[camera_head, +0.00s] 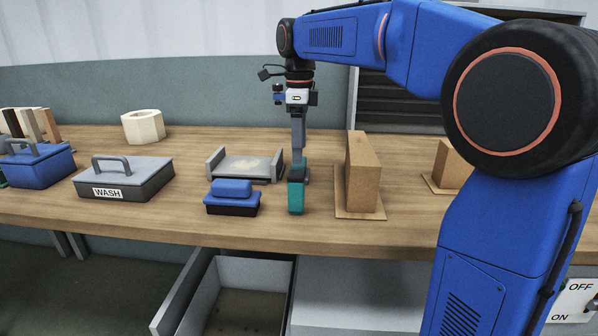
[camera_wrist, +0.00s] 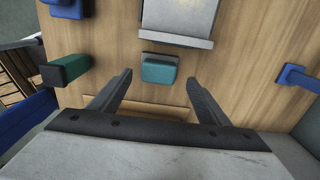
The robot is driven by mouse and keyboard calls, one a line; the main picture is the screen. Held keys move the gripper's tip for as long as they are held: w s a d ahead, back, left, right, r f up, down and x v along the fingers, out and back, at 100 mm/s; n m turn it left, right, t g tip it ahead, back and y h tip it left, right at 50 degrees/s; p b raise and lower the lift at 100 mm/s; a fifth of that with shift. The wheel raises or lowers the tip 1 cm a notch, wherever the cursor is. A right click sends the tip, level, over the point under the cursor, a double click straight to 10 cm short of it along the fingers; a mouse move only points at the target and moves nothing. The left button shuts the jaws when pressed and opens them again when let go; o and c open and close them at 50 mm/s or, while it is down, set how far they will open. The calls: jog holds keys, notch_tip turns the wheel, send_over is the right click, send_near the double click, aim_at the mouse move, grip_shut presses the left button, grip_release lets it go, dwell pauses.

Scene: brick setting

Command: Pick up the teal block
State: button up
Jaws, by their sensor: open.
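The teal block (camera_head: 296,198) stands upright near the front edge of the wooden bench in the head view. My gripper (camera_head: 299,158) points down just above and behind it, and partly overlaps it in the picture. In the wrist view, a teal block (camera_wrist: 159,68) lies ahead of my gripper (camera_wrist: 161,84), centred between the two spread fingers. The fingers are open with nothing between them. The wrist view does not show the gripper touching the block.
A grey tray (camera_head: 216,161) lies behind the block. A blue block-like item (camera_head: 232,198) stands to its left, a brown upright block on a base (camera_head: 361,170) to its right. The grey WASH box (camera_head: 128,182) and blue box (camera_head: 38,168) are further left. An open drawer (camera_head: 240,290) lies below.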

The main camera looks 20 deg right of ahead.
notch_tip(320, 180, down, 5)
jog(key=shift+s+a+r, duration=0.1)
dwell(0.3)
jog(key=c, duration=1.3)
jog(key=shift+c, duration=0.2)
notch_tip(320, 180, up, 10)
